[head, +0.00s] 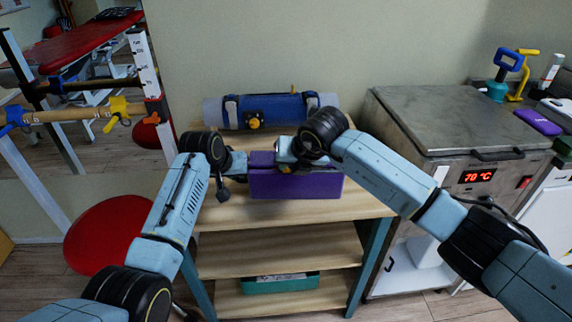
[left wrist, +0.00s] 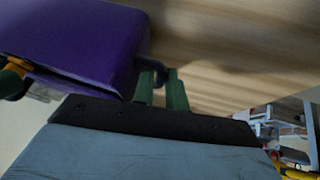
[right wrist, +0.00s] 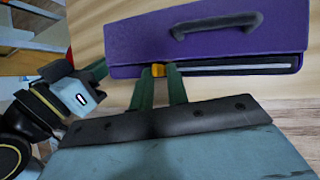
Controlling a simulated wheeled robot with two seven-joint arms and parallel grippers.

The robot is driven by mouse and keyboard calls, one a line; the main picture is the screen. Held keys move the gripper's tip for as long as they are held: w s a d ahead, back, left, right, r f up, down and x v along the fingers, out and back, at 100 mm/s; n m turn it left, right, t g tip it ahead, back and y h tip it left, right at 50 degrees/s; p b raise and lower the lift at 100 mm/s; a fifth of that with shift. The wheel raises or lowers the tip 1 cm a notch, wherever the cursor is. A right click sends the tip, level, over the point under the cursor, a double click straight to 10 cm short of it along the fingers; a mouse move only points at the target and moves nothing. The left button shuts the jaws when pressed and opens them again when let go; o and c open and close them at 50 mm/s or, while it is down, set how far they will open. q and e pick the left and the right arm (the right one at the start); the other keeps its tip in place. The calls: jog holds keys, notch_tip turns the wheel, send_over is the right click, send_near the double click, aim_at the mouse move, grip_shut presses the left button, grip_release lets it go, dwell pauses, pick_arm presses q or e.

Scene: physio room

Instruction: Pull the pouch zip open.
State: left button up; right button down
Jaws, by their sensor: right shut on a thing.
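The purple pouch (head: 297,186) sits on the wooden top shelf. In the right wrist view the pouch (right wrist: 240,38) shows a dark handle (right wrist: 217,24) and a dark zip strip (right wrist: 240,67) with a pale line along one long edge. My right gripper (right wrist: 162,72) is shut on the yellow zip pull (right wrist: 158,69), near the pouch's left end in that view. My left gripper (left wrist: 160,76) is beside the pouch's end, its green fingers slightly apart. A small dark part of the pouch (left wrist: 156,74) shows by its fingertips; I cannot tell whether they touch it.
A blue strapped roll (head: 275,108) lies behind the pouch on the wooden shelf unit (head: 220,212). A steel heater cabinet (head: 455,120) reading 70 °C stands close on the right. A red round stool (head: 100,235) is at the left. A teal tray (head: 280,284) is on the bottom shelf.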

pick_arm(q)
jog(key=shift+a+f, duration=0.1)
jog(key=shift+f, duration=0.05)
grip_shut()
jog(key=shift+a, duration=0.1)
pick_arm(e)
jog(key=shift+d, duration=0.3)
pick_arm(q)
jog(key=shift+s+f, duration=0.1)
jog(key=shift+f, duration=0.05)
pick_arm(e)
jog(key=d, duration=1.2)
jog(key=c, duration=1.4)
grip_release()
jog(key=shift+o, duration=0.2)
jog(key=shift+r, duration=0.1)
notch_tip(320, 180, up, 8)
dwell(0.3)
